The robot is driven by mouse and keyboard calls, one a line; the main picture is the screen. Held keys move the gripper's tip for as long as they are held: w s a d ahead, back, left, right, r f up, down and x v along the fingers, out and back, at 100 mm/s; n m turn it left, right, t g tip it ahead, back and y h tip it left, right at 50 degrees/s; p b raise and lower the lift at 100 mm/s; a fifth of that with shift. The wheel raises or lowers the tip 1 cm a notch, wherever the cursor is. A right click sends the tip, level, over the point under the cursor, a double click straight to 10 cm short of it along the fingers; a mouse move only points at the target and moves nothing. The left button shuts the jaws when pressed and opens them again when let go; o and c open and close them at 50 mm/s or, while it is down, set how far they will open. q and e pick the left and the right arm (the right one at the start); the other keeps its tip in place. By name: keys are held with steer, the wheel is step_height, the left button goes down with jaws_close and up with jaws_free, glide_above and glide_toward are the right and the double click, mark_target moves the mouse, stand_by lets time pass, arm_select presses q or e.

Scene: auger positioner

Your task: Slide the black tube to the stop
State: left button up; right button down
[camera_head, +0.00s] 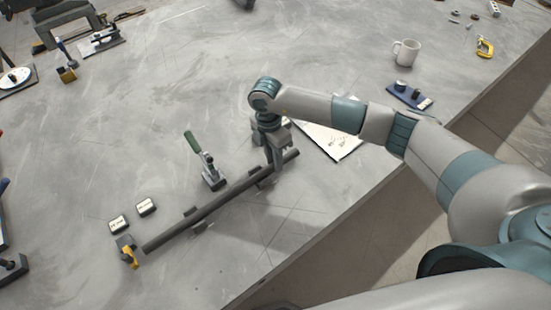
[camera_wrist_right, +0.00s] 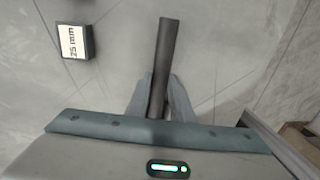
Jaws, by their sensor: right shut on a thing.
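The black tube (camera_head: 220,202) lies diagonally across the table, on low dark supports. Its lower-left end is close to a small grey block with a yellow handle (camera_head: 128,252), which looks like the stop; I cannot tell whether they touch. My right gripper (camera_head: 275,166) is shut on the tube near its upper-right end. In the right wrist view, the tube (camera_wrist_right: 166,55) runs between the two fingers (camera_wrist_right: 160,98), and its free end sticks out beyond them. My left gripper is not in view.
A green-handled toggle clamp (camera_head: 208,170) stands beside the tube's middle. Two small labelled blocks (camera_head: 146,206) lie near the stop. A block marked 25 mm (camera_wrist_right: 75,42) is near the tube's free end. A white sheet (camera_head: 335,143), mug (camera_head: 406,52) and blue tray (camera_head: 395,92) lie right.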

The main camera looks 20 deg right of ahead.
steer(key=shift+s+a, duration=0.25)
steer(key=shift+a, duration=0.4)
steer(key=c, duration=1.5)
jaws_free()
steer(key=shift+w+r, duration=0.15)
steer(key=shift+r, duration=0.7)
steer(key=shift+w+a+r+b, duration=0.25)
steer(key=shift+r+b, duration=0.45)
steer(key=shift+r, duration=1.9)
steer(key=shift+w+r+b, duration=0.4)
steer(key=shift+r+b, duration=0.3)
steer(key=shift+r, duration=1.9)
steer(key=shift+w+a+r+b, duration=0.25)
steer(key=shift+r+b, duration=0.45)
steer(key=shift+r, duration=1.9)
steer(key=shift+d+f, duration=0.1)
